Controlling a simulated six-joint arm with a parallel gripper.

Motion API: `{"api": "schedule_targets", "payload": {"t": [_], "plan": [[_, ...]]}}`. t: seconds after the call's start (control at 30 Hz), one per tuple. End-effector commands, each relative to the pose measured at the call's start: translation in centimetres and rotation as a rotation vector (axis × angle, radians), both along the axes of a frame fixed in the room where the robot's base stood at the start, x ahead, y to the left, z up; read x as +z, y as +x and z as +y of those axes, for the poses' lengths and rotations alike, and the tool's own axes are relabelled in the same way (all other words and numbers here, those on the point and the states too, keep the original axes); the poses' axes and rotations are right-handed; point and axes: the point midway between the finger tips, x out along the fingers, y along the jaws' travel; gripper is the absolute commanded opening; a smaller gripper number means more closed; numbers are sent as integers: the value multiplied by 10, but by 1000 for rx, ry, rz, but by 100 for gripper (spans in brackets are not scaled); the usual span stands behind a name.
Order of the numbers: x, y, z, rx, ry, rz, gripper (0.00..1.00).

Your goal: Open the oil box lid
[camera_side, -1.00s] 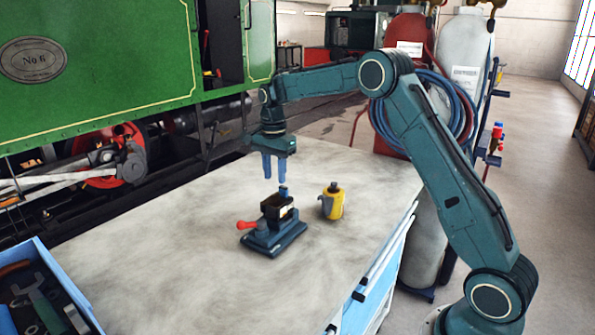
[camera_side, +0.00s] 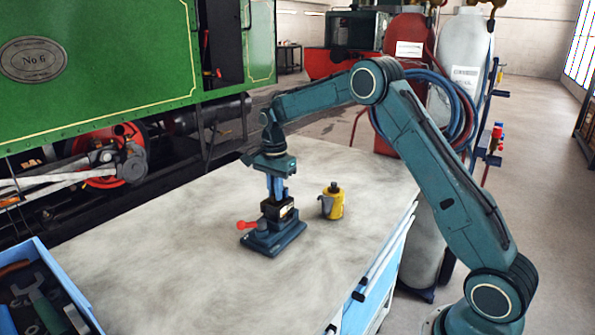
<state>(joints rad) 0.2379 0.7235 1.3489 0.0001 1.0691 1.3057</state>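The oil box (camera_side: 283,216) is a small dark block on a dark blue vise-like base (camera_side: 275,240) with a red-knobbed handle (camera_side: 247,225), standing on the grey worktop. My gripper (camera_side: 276,198) points straight down, with its blue fingertips right at the top of the box. The fingers overlap the upper rear part of the box, so the lid is mostly hidden. I cannot tell whether the fingers touch the lid or are closed on any part of it. No raised lid can be made out.
A yellow oil can (camera_side: 332,202) stands on the worktop (camera_side: 180,250) just right of the box. A blue tool tray (camera_side: 48,295) is at the front left. The worktop between tray and box is clear.

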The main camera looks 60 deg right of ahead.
Motion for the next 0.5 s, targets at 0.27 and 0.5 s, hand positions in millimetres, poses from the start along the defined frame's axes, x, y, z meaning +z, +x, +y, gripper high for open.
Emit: {"api": "schedule_targets", "payload": {"t": [0.27,0.5], "plan": [[0,0,0,-1,0,0,0],[1,-1,1,-34,0,-1,0]]}}
